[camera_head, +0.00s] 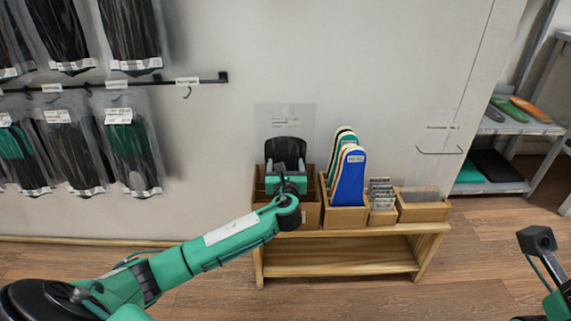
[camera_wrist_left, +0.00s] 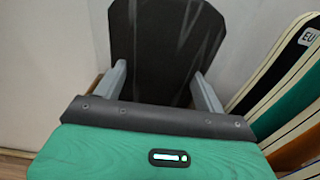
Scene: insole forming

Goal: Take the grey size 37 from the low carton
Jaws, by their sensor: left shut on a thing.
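My left gripper (camera_head: 286,166) is over the left carton (camera_head: 310,216) on the low wooden bench. It is shut on a dark grey insole (camera_head: 287,147), which stands upright with its rounded top above the fingers. In the left wrist view the fingers of my left gripper (camera_wrist_left: 160,75) press on both side edges of the dark grey insole (camera_wrist_left: 158,45), which has faint light streaks. The insole's lower end and most of the carton's inside are hidden behind the gripper and arm. No size mark is readable on it. My right gripper's fingers are not in view.
A carton of blue, green and white insoles (camera_head: 349,180) stands close on the right. Small boxes (camera_head: 381,193) and a low tray (camera_head: 424,210) follow. Bagged dark insoles (camera_head: 70,150) hang at the left. A shelf (camera_head: 520,127) stands at the far right. The bench's lower shelf (camera_head: 340,262) is empty.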

